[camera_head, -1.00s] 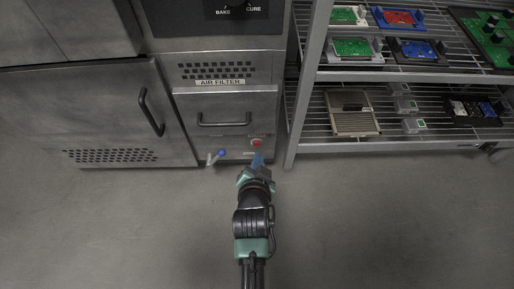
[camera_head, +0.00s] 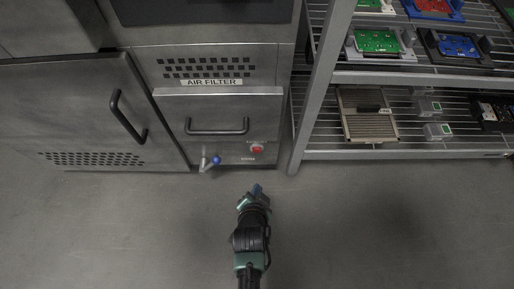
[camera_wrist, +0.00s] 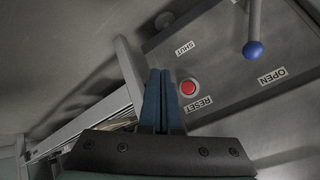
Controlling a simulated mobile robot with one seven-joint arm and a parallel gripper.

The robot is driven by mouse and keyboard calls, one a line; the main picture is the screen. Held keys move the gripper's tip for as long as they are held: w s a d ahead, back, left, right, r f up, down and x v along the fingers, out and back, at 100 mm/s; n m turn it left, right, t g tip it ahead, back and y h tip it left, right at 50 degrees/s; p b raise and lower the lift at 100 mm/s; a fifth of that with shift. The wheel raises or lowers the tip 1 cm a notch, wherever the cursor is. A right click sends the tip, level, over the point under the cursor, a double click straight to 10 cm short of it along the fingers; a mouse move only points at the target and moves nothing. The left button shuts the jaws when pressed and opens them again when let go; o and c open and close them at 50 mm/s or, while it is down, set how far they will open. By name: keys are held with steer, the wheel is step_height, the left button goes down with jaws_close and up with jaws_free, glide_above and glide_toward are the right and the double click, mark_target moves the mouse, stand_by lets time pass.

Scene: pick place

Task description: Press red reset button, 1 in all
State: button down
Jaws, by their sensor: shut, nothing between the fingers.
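The red reset button (camera_head: 257,148) sits low on the front panel of the steel machine, below the air filter drawer. In the wrist view the red button (camera_wrist: 188,88) shows just right of my fingertips, beside a RESET label (camera_wrist: 198,104). My gripper (camera_head: 256,189) is below and in front of the button in the head view, apart from it. Its blue fingers (camera_wrist: 160,78) are shut together and hold nothing. In the wrist view, how far the fingertips are from the panel is hard to tell.
A lever with a blue knob (camera_head: 216,160) sticks out left of the button, with OPEN and SHUT labels in the wrist view. A wire shelf rack (camera_head: 400,155) with circuit boards and boxes stands close on the right. The floor in front is clear.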

mark_target(257, 150)
steer(key=w+b, duration=0.4)
steer(key=w, duration=0.5)
steer(key=shift+w+b, duration=0.1)
steer(key=shift+b, duration=0.2)
stand_by(1.9)
steer(key=shift+w, duration=0.25)
steer(key=shift+w, duration=0.45)
stand_by(0.5)
steer(key=shift+s, duration=0.1)
steer(key=shift+s+p, duration=0.4)
steer(key=shift+s, duration=0.35)
